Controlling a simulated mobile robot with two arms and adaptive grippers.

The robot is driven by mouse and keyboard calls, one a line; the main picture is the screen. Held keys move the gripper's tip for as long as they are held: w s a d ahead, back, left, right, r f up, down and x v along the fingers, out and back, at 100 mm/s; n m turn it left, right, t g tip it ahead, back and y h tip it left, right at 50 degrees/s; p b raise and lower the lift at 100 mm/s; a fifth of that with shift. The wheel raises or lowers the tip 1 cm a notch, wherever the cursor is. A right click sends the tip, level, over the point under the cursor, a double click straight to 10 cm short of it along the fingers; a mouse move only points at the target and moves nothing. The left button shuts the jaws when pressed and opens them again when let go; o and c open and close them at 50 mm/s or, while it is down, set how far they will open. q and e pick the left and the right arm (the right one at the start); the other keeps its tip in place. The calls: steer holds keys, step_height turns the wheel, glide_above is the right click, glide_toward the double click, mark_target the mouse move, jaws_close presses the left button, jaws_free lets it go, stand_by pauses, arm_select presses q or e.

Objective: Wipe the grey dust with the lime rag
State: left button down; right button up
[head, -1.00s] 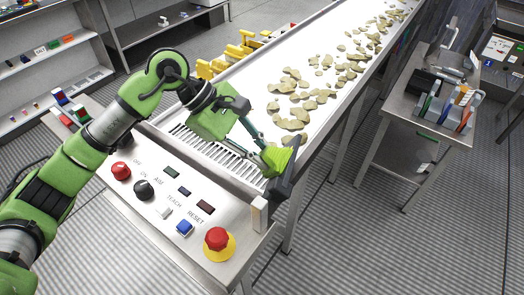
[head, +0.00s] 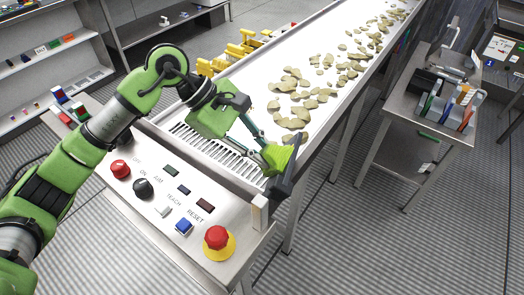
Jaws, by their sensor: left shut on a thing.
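The lime rag (head: 277,157) is a bright yellow-green cloth in the fingers of my left gripper (head: 268,160). The gripper is shut on it. It hangs over the near right end of the white conveyor, beside the slotted grate (head: 215,150) and against or just in front of a dark bar (head: 289,168) at the conveyor's edge. I cannot tell if the rag touches a surface. I cannot make out grey dust; the rag and gripper may cover it. My right gripper is not in view.
Many tan chips (head: 297,110) lie on the conveyor (head: 268,85) behind the gripper. A control panel (head: 150,205) with a red stop button (head: 216,238) is in front. A side table (head: 405,120) with a coloured rack (head: 459,110) stands at right.

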arm_select(q)
steer(key=shift+s+d+f, duration=0.1)
steer(key=shift+s, duration=0.1)
steer(key=shift+s+a+b, duration=0.25)
steer(key=shift+s+b, duration=0.15)
steer(key=shift+s, duration=0.35)
steer(key=shift+s+f, duration=0.15)
steer(key=shift+s, duration=0.15)
steer(key=shift+b, duration=0.65)
stand_by(0.4)
steer(key=shift+f+b, duration=0.1)
steer(key=shift+b, duration=0.7)
stand_by(0.6)
